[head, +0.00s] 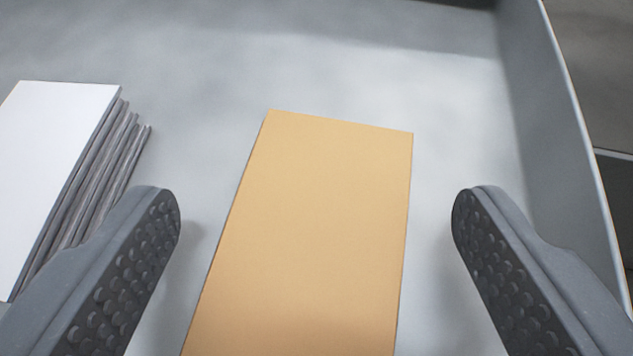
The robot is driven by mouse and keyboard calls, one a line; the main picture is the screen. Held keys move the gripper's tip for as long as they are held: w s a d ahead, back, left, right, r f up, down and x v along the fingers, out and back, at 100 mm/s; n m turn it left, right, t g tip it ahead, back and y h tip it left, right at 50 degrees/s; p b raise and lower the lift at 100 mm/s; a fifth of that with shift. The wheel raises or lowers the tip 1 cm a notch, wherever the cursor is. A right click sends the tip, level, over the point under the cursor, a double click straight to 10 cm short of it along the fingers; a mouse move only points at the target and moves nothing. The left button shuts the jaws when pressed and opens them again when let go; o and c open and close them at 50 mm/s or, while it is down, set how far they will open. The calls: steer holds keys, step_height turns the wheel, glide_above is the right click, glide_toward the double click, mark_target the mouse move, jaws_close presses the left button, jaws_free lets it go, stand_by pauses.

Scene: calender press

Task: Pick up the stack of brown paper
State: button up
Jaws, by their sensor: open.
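The stack of brown paper (308,230) lies flat on the grey tray floor in the middle of the head view. It is a tan rectangle, and its near end runs out of the bottom of the picture. My gripper (316,215) is open, with one dark studded finger on the left of the stack and the other on the right. A gap shows between each finger and the stack's sides. I cannot tell how high the fingertips are above the tray floor.
A stack of white paper (58,150) with uneven grey edges lies at the left, close to my left finger. The grey tray (545,130) has a raised wall along the right. Bare tray floor shows beyond the brown stack.

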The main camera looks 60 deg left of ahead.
steer(key=c, duration=1.2)
steer(key=shift+r, duration=0.2)
